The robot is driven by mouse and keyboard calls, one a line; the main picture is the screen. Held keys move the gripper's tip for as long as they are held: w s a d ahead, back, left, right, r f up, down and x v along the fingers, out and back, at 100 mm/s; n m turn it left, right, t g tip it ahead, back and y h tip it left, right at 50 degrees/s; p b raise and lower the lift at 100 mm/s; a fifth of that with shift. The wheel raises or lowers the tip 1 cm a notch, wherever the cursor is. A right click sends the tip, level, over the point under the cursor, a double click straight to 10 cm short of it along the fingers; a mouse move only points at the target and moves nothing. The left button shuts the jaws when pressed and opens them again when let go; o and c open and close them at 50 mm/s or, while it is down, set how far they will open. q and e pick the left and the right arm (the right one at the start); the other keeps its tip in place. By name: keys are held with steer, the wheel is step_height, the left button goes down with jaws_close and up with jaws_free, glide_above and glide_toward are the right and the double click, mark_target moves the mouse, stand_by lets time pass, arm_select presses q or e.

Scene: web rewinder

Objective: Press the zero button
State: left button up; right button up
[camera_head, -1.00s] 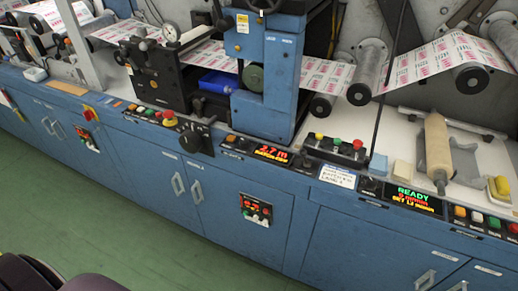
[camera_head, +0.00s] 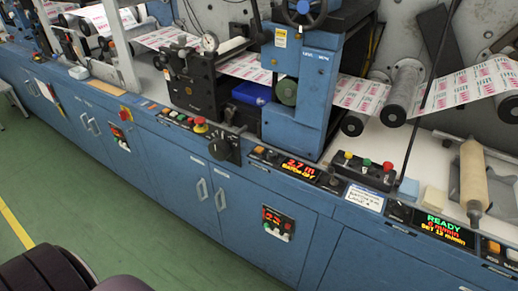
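A blue web rewinder (camera_head: 245,220) runs across the view. Its front ledge carries a red counter display (camera_head: 295,167) that seems to read 2.7 m. A small orange button (camera_head: 259,150) and dark controls sit just left of this display. Their labels are too small to read, so I cannot tell which one is the zero button. A second display (camera_head: 440,228) at the right shows READY in green and a set speed in red and yellow. Neither of my grippers is in view.
A box with green and red buttons (camera_head: 368,170) stands on the ledge. A red-topped knob (camera_head: 200,124) and a black handwheel box (camera_head: 224,146) are further left. A lower panel (camera_head: 277,222) has a red readout. Green floor (camera_head: 130,230) lies clear in front.

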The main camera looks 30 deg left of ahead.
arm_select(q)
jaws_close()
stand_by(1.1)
